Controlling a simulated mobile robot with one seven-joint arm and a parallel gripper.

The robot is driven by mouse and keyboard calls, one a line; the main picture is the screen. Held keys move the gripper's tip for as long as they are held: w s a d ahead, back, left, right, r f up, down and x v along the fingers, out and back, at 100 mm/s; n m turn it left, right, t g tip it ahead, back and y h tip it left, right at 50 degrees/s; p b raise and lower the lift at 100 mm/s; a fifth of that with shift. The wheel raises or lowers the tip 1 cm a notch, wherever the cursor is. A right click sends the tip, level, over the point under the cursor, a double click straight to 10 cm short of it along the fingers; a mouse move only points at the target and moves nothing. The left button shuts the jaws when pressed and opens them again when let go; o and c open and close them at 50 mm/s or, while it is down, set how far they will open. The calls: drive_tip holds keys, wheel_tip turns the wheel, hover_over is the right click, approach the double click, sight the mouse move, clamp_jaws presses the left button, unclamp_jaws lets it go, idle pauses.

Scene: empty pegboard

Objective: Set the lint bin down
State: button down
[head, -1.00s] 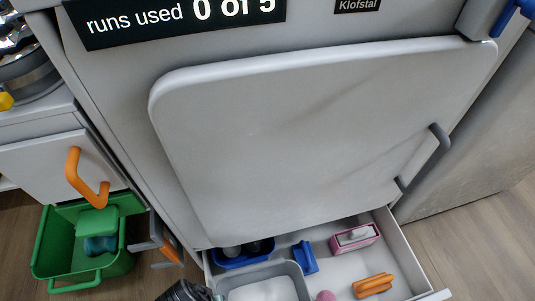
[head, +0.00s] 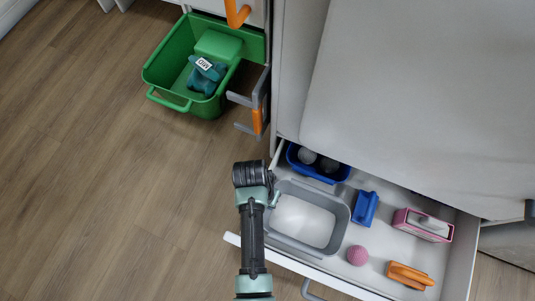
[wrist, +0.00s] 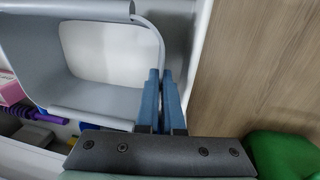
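The grey bin, taken as the lint bin (head: 337,241), is an open rectangular tub with a pale bottom. It sits upright in the left part of the open drawer (head: 456,262); I cannot tell whether it touches the drawer floor. My gripper (head: 274,198) is at its left wall in the head view. In the wrist view the bin (wrist: 88,115) fills the upper left, and the two blue fingers of my gripper (wrist: 162,98) are nearly together, with its rim running between them. The fingertips are small and partly hidden in the head view.
The drawer also holds a blue tub (head: 330,178) with dark round things, a blue block (head: 365,208), a pink box (head: 423,225), a pink ball (head: 357,255) and an orange piece (head: 409,275). A green bin (head: 163,70) stands on the floor. Floor at left is clear.

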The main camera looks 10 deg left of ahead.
drive_tip(key=shift+f+b, duration=0.35)
drive_tip(key=shift+f, duration=0.65)
drive_tip(key=shift+f, duration=0.15)
drive_tip(key=c, duration=1.3)
unclamp_jaws()
drive_tip(key=r+p, duration=0.2)
drive_tip(key=r, duration=0.2)
drive_tip(key=a+r+p, duration=0.1)
drive_tip(key=r+p, duration=0.2)
drive_tip(key=r, duration=0.1)
drive_tip(key=r+p, duration=0.2)
drive_tip(key=r, duration=0.2)
drive_tip(key=shift+w+a+r+p, duration=0.1)
drive_tip(key=shift+w+a+p, duration=0.15)
drive_tip(key=shift+a+p, duration=0.1)
